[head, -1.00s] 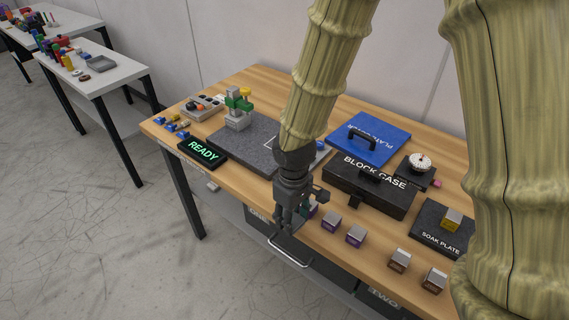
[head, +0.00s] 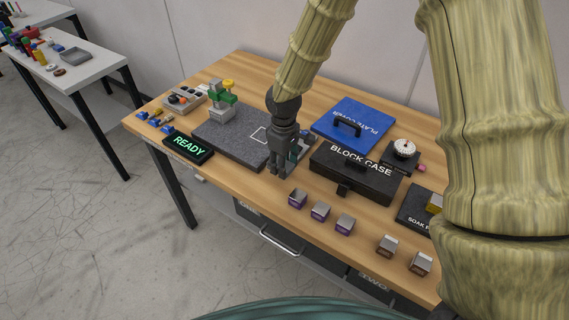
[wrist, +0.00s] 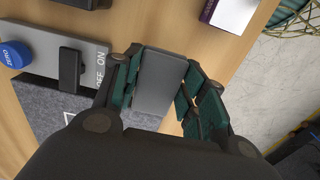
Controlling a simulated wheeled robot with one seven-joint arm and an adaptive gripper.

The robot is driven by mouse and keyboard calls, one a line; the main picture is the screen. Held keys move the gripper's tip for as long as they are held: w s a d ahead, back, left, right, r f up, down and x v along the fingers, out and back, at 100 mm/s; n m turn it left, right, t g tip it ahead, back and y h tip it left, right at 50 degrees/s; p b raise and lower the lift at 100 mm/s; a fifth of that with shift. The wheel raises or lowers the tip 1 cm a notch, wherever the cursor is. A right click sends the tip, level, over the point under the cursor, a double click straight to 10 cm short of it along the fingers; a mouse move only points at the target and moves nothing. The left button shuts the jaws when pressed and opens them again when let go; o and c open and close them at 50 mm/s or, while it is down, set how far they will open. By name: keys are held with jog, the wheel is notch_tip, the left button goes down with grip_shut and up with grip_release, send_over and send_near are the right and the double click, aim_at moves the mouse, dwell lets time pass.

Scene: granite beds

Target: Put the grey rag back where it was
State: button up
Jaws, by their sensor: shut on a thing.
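My gripper (head: 279,172) is over the wooden table, at the front right edge of the dark granite plate (head: 228,141). In the wrist view my gripper (wrist: 165,92) has its green-padded fingers on either side of a flat grey rectangular piece (wrist: 160,78), which I take to be the grey rag. The fingers are shut on it. In the head view the piece cannot be told apart from the dark gripper. No other grey rag shows on the table.
A grey switch panel (wrist: 35,48) lies by the gripper. Several metal-topped blocks (head: 320,211) line the front edge. A READY sign (head: 188,147) and green-grey block stack (head: 222,105) are left.

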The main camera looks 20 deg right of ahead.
jog(key=shift+w+d+f, duration=0.15)
jog(key=shift+w+d, duration=0.2)
jog(key=shift+w, duration=0.35)
jog(key=shift+f+p, duration=0.85)
jog(key=shift+f, duration=0.85)
jog(key=shift+f, duration=0.15)
jog(key=o, duration=1.1)
jog(key=shift+c, duration=0.2)
jog(key=shift+r+b, duration=1.65)
jog(key=shift+r, duration=4.55)
